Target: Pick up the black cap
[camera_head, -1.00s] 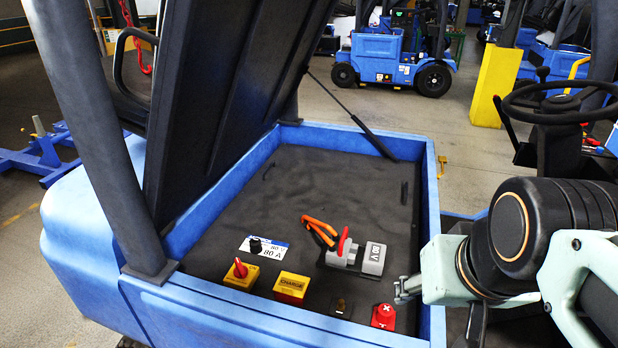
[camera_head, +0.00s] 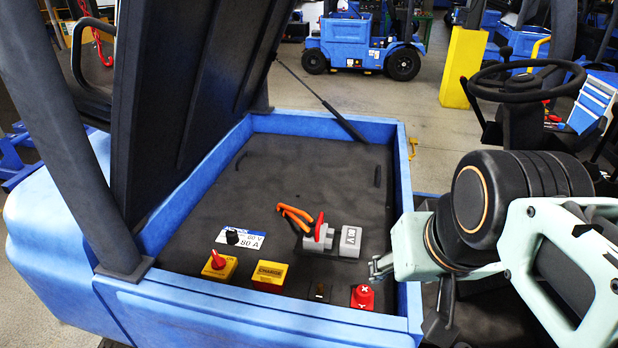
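A small black cap (camera_head: 232,237) sits on the left end of a white and blue label (camera_head: 250,239) marked 80 A, on the dark bed of the open blue compartment. My gripper (camera_head: 378,268) is at the compartment's right side, well to the right of the cap and apart from it. It is small in view and seen side-on, so its opening and what may be between its fingers cannot be made out.
A red block (camera_head: 362,297), a small dark fixture (camera_head: 319,291), a yellow CHARGE box (camera_head: 269,275) and a red-knobbed switch (camera_head: 219,265) line the front. The raised cover (camera_head: 190,100) leans at left.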

